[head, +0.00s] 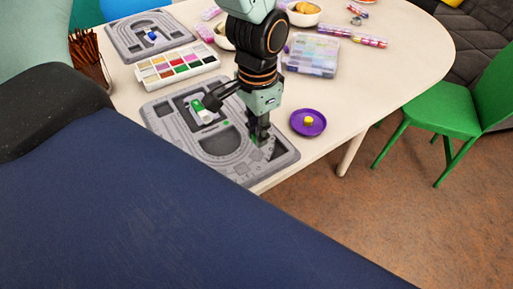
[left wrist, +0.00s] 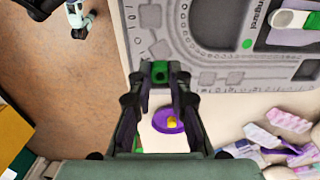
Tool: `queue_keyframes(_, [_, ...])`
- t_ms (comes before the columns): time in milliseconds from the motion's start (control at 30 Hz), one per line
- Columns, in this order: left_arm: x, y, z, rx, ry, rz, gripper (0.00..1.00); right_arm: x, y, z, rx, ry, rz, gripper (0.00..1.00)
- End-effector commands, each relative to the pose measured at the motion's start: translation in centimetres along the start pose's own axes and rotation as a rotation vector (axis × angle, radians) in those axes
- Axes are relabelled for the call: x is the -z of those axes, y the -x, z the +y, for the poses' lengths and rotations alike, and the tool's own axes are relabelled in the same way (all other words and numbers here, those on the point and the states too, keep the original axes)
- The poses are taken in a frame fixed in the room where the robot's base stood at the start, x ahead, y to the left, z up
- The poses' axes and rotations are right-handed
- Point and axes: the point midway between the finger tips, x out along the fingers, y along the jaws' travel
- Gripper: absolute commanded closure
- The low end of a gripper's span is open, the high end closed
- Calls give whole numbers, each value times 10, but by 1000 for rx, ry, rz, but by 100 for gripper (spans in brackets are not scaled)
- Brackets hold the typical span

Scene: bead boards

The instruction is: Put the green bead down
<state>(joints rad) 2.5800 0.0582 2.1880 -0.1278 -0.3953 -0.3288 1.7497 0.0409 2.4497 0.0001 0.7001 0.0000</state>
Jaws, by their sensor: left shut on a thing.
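My left gripper (head: 260,136) points down over the right part of the near grey bead board (head: 165,115). In the left wrist view, its fingertips (left wrist: 160,76) are shut on the green bead (left wrist: 158,76), close to the board's edge in the picture. I cannot tell how far the bead is above the board. In the head view the fingers mostly hide it. A purple dish (head: 297,127) with a yellow bead (head: 309,120) stands on the table to the right of the board. My right gripper is not in view.
A green-and-white object (head: 204,115) lies in the near board's tray, and a small green spot (head: 226,123) shows on that board. A paint box (head: 177,68), a clear bead case (head: 311,55) and a second board (head: 120,38) stand farther back. The table's edge runs close by.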

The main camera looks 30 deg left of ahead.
Motion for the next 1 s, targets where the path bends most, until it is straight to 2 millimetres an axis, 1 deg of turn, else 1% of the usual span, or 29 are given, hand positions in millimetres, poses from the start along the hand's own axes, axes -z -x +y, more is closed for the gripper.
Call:
queue_keyframes(33, [0, -7, 0, 0, 0, -1, 90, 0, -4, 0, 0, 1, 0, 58])
queue_keyframes(167, [1, -14, 0, 1, 0, 0, 90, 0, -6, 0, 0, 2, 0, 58])
queue_keyframes(233, [0, -20, 0, 1, 0, 0, 90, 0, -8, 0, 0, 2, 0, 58])
queue_keyframes(433, [-1, -47, 1, 0, 2, -1, 90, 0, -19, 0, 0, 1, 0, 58])
queue_keyframes(700, [-3, -48, 1, 0, 2, 1, 90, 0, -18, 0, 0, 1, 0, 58])
queue_keyframes(967, [-3, -54, 1, 0, 2, 0, 90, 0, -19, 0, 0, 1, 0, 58])
queue_keyframes(1000, [-3, -54, 1, 0, 2, 1, 79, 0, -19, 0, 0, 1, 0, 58])
